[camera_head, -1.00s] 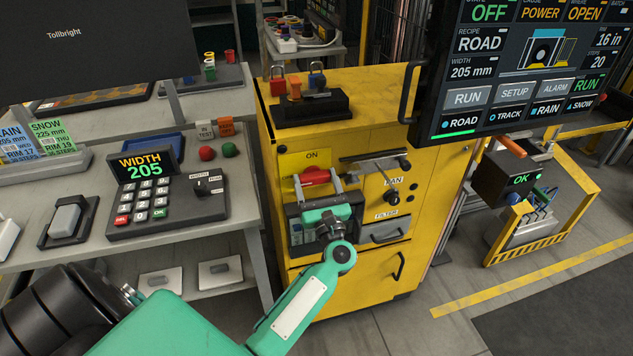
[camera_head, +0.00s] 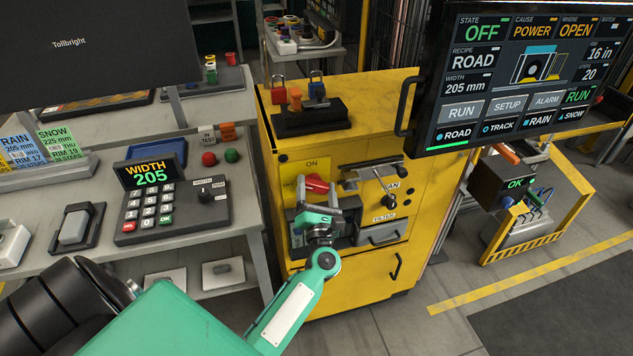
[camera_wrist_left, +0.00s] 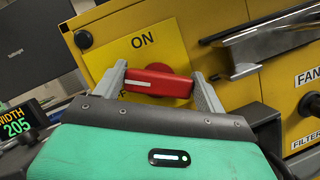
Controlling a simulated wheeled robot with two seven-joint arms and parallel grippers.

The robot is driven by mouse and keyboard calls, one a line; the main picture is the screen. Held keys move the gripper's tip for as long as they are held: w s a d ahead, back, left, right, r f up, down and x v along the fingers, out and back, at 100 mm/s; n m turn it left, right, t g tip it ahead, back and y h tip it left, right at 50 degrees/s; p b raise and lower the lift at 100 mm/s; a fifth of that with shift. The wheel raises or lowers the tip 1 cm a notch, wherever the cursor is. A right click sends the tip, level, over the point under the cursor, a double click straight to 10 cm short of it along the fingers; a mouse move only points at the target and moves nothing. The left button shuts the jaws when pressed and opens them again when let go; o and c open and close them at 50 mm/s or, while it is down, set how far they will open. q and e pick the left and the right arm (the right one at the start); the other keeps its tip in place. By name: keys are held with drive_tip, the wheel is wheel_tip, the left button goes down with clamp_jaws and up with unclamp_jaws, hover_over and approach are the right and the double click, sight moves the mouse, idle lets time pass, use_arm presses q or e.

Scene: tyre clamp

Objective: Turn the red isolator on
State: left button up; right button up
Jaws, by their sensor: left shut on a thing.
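The red isolator (camera_head: 317,184) is a rotary handle on a yellow plate marked ON, at the upper left of the yellow cabinet (camera_head: 375,255). In the left wrist view the red handle (camera_wrist_left: 158,82) lies nearly level, its white mark toward the left end. ON is above it; lettering at its lower left is mostly hidden. My left gripper (camera_head: 318,190) is at the handle. In the left wrist view the left gripper's fingers (camera_wrist_left: 158,86) are shut on the handle's two ends. My right gripper is not in view.
A bar handle (camera_head: 372,180) and the FAN knob stick out right of the isolator. A FILTER drawer is below. Padlocks (camera_head: 316,85) stand on the cabinet top. A large screen (camera_head: 515,75) at upper right reads STATE OFF, CAUSE POWER. A keypad desk is left.

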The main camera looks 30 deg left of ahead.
use_arm(q)
drive_tip(key=m+h+p, duration=0.1)
drive_tip(key=m+p, duration=0.3)
drive_tip(key=p, duration=0.1)
drive_tip(key=m+h+p, duration=0.2)
drive_tip(key=m+p, duration=0.2)
drive_tip(key=p, duration=0.1)
drive_tip(key=m+h+p, duration=0.2)
drive_tip(key=m+p, duration=0.2)
drive_tip(key=shift+d+r+g+p, duration=0.15)
drive_tip(key=shift+g+p, duration=0.15)
drive_tip(key=shift+p, duration=0.1)
drive_tip(key=shift+f+m+g+p, duration=0.3)
drive_tip(key=shift+m+p, duration=0.6)
drive_tip(key=shift+p, duration=0.2)
drive_tip(key=o, duration=1)
drive_tip(key=shift+w, duration=0.1)
drive_tip(key=p+v, duration=0.1)
drive_tip(key=v, duration=1.3)
